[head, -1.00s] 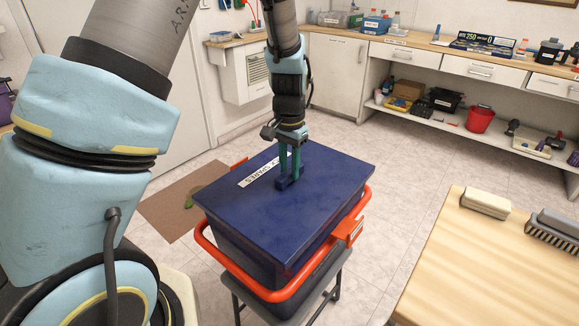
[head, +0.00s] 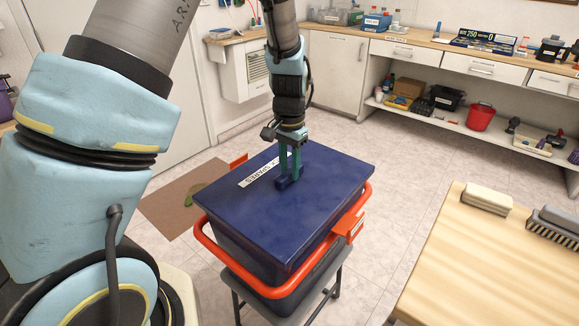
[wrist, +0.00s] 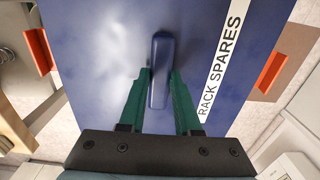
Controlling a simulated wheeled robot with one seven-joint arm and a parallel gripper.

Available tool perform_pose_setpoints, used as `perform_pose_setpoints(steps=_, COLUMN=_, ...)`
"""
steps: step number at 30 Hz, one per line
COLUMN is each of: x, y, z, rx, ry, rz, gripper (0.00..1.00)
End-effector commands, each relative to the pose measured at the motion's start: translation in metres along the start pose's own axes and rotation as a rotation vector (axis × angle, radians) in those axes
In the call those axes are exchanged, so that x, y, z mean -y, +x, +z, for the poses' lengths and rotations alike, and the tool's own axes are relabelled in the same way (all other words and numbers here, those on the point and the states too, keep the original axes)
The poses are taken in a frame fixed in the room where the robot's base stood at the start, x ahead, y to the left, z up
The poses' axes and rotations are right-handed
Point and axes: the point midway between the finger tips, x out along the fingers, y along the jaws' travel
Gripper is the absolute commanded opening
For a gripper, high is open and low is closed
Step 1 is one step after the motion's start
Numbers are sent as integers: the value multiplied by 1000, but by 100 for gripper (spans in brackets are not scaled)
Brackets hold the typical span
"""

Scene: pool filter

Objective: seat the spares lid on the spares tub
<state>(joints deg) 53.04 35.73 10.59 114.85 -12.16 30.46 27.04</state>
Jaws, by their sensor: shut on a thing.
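The spares lid (head: 305,212) is a flat dark blue panel with a white label reading "RACK SPARES" in the wrist view. It lies over the top of the dark blue spares tub (head: 250,243), which has an orange-red rail around it. From the head view I cannot tell whether the lid is fully down on the rim. My gripper (head: 289,180) points down at the lid's middle. Its green fingers are shut on the lid's blue handle (wrist: 161,72), one on each side. The lid hides the tub's inside and its far rim.
The tub stands on a grey folding stand (head: 330,285). A wooden table (head: 480,270) with brushes is at the right. A brown mat (head: 170,212) lies on the floor at left. A counter with shelves (head: 440,105) runs along the back. Tiled floor lies between.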

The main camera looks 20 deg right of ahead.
Motion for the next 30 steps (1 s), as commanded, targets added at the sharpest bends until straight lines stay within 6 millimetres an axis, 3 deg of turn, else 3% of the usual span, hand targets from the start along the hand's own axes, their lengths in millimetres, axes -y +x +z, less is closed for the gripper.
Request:
perform_pose_setpoints(steps=12, x=0, y=2, z=0, rx=0, ry=0, rz=0, gripper=0)
perform_pose_setpoints(steps=13, x=0, y=2, z=0, rx=0, ry=0, rz=0, gripper=33)
perform_pose_setpoints(steps=21, x=0, y=2, z=0, rx=0, ry=0, rz=0, gripper=63)
perform_pose_setpoints(steps=30, x=0, y=1, z=0, rx=0, ry=0, rz=0, gripper=67)
